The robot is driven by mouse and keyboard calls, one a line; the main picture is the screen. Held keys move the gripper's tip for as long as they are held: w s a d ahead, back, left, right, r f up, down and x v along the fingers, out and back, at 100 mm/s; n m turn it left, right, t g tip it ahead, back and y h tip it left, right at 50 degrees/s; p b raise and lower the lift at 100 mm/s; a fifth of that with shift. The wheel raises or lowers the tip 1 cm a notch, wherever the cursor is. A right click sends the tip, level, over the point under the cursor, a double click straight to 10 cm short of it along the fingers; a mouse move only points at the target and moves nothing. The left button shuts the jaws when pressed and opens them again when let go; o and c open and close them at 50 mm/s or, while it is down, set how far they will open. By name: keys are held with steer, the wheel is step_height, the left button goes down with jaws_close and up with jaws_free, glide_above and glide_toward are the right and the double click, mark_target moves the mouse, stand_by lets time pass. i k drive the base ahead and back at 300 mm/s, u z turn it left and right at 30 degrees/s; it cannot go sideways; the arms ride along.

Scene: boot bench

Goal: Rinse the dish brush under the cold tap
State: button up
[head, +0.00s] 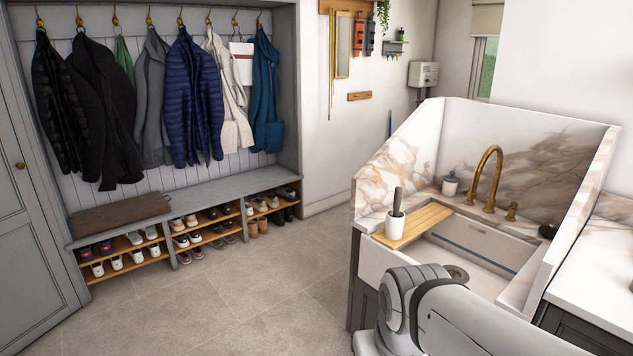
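A brass gooseneck tap (487,178) stands at the back of the white sink (470,245). A small brass fitting (511,211) is just right of its base; I cannot tell which is the cold side. A dark upright handle (398,200) stands in a white cup (395,225) on a wooden board (428,221) across the sink's left side. It may be the dish brush, but its head is hidden. My arm crosses the lower right in front of the sink. My gripper is not visible. No water is seen running.
A white pot with a dark top (450,186) stands at the sink's back left. A dark item (548,231) sits on the right rim. Marble splash panels enclose the sink. A shoe bench (190,207) under hanging coats is at left; the tiled floor (260,285) between is clear.

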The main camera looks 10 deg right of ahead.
mark_target(513, 204)
steer(key=z, duration=0.7)
steer(key=i, duration=1.75)
steer(key=z, duration=0.75)
steer(key=k, duration=0.65)
steer(key=z, duration=0.25)
steer(key=i, duration=0.75)
steer(key=u, duration=0.15)
